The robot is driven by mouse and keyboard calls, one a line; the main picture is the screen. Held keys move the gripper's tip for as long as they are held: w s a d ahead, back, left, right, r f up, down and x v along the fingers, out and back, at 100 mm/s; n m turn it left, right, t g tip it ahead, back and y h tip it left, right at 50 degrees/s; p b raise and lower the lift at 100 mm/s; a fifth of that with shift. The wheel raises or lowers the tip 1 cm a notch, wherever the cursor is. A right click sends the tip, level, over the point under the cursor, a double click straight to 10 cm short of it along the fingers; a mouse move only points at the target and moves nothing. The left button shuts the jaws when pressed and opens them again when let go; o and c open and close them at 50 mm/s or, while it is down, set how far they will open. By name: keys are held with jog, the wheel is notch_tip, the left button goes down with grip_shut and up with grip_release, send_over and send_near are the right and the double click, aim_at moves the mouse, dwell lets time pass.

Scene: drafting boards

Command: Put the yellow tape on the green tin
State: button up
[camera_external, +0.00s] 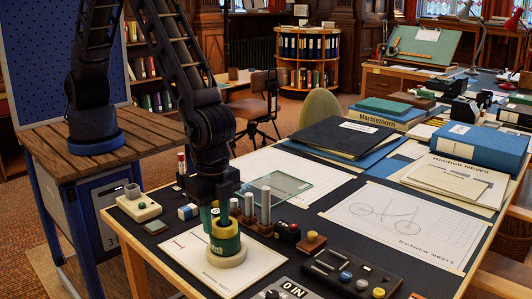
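A short round green and yellow thing (225,242) with lettering on its side stands directly below my gripper, on a pale round base. It looks like the green tin, with a yellow band around its upper part. I cannot tell whether that band is the yellow tape or part of the tin. My gripper (214,212) points straight down just above it, close to or touching its top. Green and yellow show between the finger area and the tin. The fingertips are too small and too overlapped to show whether they are open or hold something.
A white device (138,206) is at left, and a dark control panel (350,275) at front right. A drawing sheet (399,222) lies flat at right. Folders (342,137) lie behind.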

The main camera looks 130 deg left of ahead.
aim_at(216, 227)
jog(key=s+r+t, duration=0.1)
jog(key=s+r, duration=0.3)
jog(key=r, duration=0.8)
jog(key=s+r, duration=0.4)
jog(key=r, duration=0.7)
jog(key=s+r+t, duration=0.1)
jog(key=s+r, duration=0.4)
jog(key=s, duration=0.3)
jog(key=s+a+r+t, duration=0.1)
jog(key=s+r, duration=0.3)
jog(key=s, duration=0.5)
jog(key=s+r, duration=0.5)
jog(key=s, duration=0.3)
jog(key=s+t, duration=0.1)
jog(key=s, duration=1.1)
jog(key=shift+f+t, duration=0.3)
jog(key=shift+f, duration=0.15)
